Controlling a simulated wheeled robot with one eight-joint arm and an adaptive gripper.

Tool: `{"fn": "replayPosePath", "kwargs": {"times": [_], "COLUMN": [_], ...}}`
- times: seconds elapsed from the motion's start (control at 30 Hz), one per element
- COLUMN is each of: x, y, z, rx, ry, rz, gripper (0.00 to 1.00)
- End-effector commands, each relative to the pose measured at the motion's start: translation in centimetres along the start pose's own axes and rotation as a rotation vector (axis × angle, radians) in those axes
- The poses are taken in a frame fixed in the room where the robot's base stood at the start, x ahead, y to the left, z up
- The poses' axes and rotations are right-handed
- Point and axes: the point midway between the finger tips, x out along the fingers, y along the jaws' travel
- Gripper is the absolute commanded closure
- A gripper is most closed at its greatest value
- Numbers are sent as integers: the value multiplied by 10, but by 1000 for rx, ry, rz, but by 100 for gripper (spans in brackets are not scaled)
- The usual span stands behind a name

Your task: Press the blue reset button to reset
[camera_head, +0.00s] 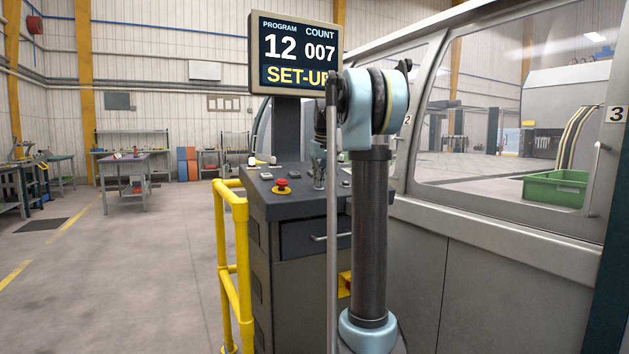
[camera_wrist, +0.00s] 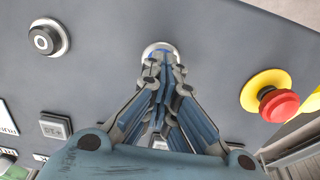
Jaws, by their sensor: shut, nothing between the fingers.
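The control console (camera_head: 262,204) stands in the middle of the head view, with my arm in front of its right part. In the wrist view, my gripper (camera_wrist: 163,68) is shut and empty, its fingertips over a round button with a silver ring (camera_wrist: 152,46). A little blue shows inside the ring, but the fingertips hide most of the button. I cannot tell whether they touch it. In the head view, my gripper (camera_head: 318,184) points down at the console top, partly behind my arm. The display (camera_head: 295,55) reads PROGRAM 12, COUNT 007 and SET-UP, its end covered by my arm.
A red emergency stop on a yellow base (camera_head: 281,186) sits near the gripper; it also shows in the wrist view (camera_wrist: 278,103). A yellow rail (camera_head: 240,262) stands beside the console, with open floor further left.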

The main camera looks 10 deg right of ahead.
Motion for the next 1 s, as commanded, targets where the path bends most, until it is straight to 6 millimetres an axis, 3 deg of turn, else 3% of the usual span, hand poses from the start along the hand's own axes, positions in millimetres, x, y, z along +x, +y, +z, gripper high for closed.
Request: {"fn": "replayPosePath", "kwargs": {"times": [0.2,0.47,1.0], "x": [9,5,-94], "y": [-1,-2,-4], "z": [-1,-3,1], "rx": [-2,-4,-4], "ry": [-5,-6,0], "rz": [-1,-2,0], "gripper": [100,100,100]}}
